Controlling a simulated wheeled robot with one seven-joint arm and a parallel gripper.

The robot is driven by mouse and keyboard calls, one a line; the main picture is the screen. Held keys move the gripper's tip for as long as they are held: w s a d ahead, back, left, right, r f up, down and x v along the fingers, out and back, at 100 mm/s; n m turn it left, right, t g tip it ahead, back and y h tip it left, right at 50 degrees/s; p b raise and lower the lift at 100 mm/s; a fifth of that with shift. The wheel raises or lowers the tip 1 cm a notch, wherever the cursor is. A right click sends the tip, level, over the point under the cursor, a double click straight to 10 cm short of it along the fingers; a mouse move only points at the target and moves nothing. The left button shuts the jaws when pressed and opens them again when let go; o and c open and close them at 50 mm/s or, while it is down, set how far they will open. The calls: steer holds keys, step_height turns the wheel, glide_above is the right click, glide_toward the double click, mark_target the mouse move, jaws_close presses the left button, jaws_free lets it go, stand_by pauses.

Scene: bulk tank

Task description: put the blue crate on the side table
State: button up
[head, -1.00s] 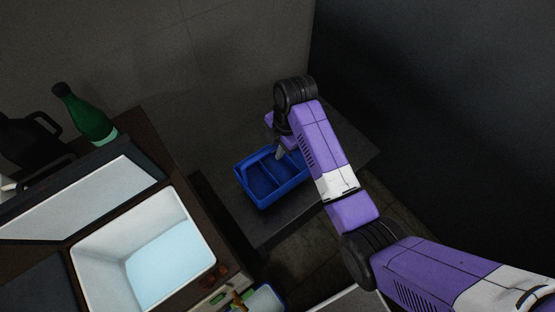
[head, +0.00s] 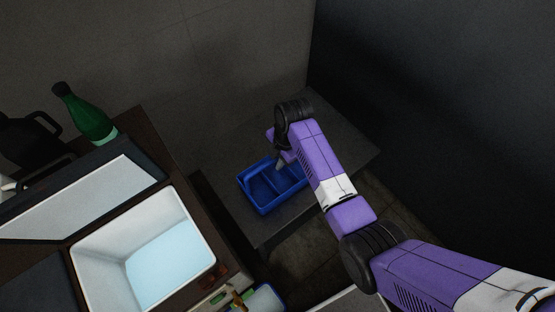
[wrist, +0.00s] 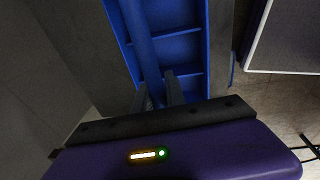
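The blue crate (head: 262,204) has inner dividers and a raised bar-like handle. It is over the grey side table (head: 345,146), within its top in the head view; I cannot tell whether it touches the surface. My gripper (head: 279,163) is at the crate's upper side in the head view, partly hidden by my arm. In the wrist view my gripper (wrist: 159,88) has its two fingers on either side of the crate's blue handle (wrist: 143,45), close against it. The crate's compartments (wrist: 181,50) look empty.
A dark counter with an open white-lined tank (head: 88,252) stands left of the side table. A green bottle (head: 88,116) and a black jug (head: 28,138) stand behind it. A wall rises behind the side table. The table's right part is clear.

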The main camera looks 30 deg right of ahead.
steer(key=o, duration=0.4)
steer(key=shift+c, duration=0.2)
steer(key=shift+r, duration=0.1)
step_height(320, 180, up, 12)
steer(key=s+d, duration=0.1)
steer(key=shift+s+d, duration=0.15)
steer(key=shift+d, duration=0.05)
stand_by(0.4)
